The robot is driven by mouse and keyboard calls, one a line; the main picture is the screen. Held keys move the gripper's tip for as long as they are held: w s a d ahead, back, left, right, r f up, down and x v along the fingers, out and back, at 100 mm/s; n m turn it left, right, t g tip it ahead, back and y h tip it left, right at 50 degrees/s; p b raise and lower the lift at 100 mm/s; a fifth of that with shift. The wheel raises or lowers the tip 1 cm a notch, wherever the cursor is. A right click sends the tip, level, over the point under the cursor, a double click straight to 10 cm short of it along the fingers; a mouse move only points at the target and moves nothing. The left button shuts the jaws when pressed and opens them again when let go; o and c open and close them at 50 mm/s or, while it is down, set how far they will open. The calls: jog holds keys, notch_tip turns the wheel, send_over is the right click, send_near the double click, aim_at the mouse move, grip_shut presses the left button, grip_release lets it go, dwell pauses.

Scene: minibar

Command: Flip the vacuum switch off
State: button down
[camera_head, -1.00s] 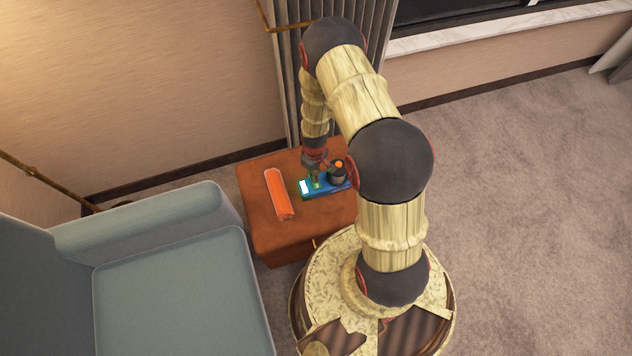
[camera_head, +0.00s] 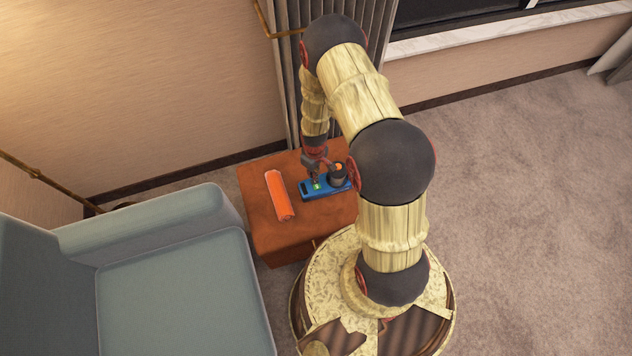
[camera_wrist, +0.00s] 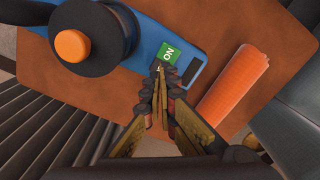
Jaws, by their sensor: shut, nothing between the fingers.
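The vacuum is a blue flat device (camera_head: 338,191) on the brown table. A dark round part with an orange knob stands on it, clear in the wrist view (camera_wrist: 72,45). A green switch label reading "ON" (camera_wrist: 168,54) lies on its top face. A small dark panel (camera_wrist: 192,74) sits near its end. My gripper (camera_wrist: 160,68) is shut and empty, with its fingertips at the edge of the green label, partly covering it. I cannot tell whether the tips touch it. In the head view my gripper (camera_head: 317,183) points down over the device.
An orange-red cylinder (camera_head: 279,195) lies on the brown table (camera_head: 262,228), beside the device and apart from it. A grey-blue armchair (camera_head: 180,275) stands close at left. A grey curtain (camera_head: 289,95) hangs behind the table. Carpet at right is clear.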

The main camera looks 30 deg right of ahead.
jog(key=shift+r+p, duration=1.25)
jog(key=shift+r, duration=0.8)
jog(key=s+a+m+g, duration=0.1)
jog(key=s+m+g, duration=0.1)
jog(key=s, duration=0.4)
jog(key=s+a+r+t, duration=0.2)
jog(key=s+r, duration=0.1)
jog(key=r, duration=1.5)
jog(key=s+a+r+m+t, duration=0.1)
jog(key=s+a+r+t, duration=0.2)
jog(key=r, duration=1.5)
jog(key=s+a+r+t, duration=0.2)
jog(key=s+r, duration=0.3)
jog(key=r, duration=1.3)
jog(key=shift+s+a+r+m+t, duration=0.3)
jog(key=shift+a+r+m, duration=0.1)
jog(key=shift+a, duration=0.3)
